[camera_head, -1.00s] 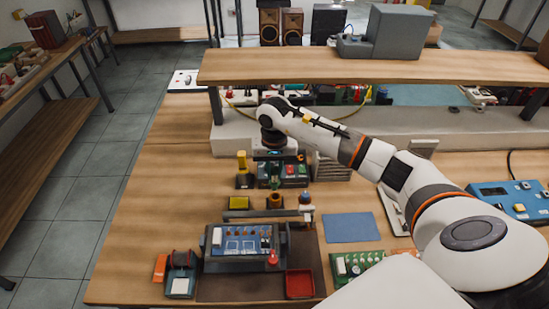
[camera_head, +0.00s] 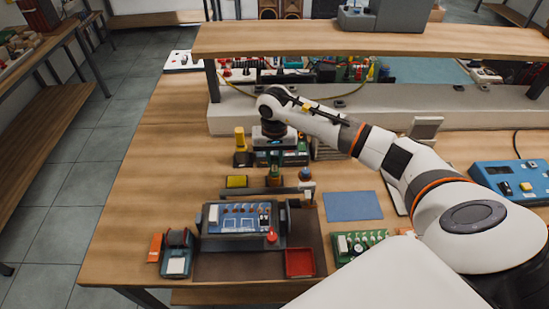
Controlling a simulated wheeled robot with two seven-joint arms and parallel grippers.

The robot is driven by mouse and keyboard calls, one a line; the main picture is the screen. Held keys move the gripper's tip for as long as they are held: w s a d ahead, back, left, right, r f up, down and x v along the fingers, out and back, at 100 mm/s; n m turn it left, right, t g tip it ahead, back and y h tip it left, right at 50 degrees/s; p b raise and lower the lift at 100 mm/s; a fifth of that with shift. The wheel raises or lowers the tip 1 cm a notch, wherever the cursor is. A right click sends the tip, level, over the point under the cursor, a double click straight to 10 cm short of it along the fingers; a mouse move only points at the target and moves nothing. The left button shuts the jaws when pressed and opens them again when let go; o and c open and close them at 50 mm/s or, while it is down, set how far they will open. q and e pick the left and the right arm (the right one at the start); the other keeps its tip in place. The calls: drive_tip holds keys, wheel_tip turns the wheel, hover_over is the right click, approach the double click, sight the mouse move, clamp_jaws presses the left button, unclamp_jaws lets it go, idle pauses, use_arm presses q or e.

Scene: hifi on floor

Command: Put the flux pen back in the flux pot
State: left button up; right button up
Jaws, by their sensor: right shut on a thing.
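My right gripper (camera_head: 275,160) comes down from above at the middle of the bench, its fingers small and partly hidden by the wrist. It is shut on a small green thing, likely the flux pen (camera_head: 275,170), of which only a short piece shows. Directly below is a small brown pot (camera_head: 275,181), likely the flux pot, standing behind the dark rail. The pen's lower end meets the pot's mouth in the picture; I cannot tell how far inside it is. My left gripper is not in view.
A yellow sponge tray (camera_head: 237,182) and a blue-topped post (camera_head: 305,175) flank the pot. A board holder (camera_head: 240,218), a red tray (camera_head: 299,263) and a blue mat (camera_head: 353,206) lie in front. A wooden shelf (camera_head: 370,40) spans the back.

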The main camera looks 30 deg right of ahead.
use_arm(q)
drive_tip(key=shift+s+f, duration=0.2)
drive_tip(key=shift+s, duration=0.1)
use_arm(e)
drive_tip(key=shift+f, duration=0.15)
drive_tip(key=o, duration=1.5)
drive_tip(key=shift+r+p, duration=1.65)
drive_tip(key=shift+r, duration=1.9)
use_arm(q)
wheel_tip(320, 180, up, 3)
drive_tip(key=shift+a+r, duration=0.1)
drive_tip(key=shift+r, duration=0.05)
use_arm(e)
drive_tip(key=shift+f, duration=0.1)
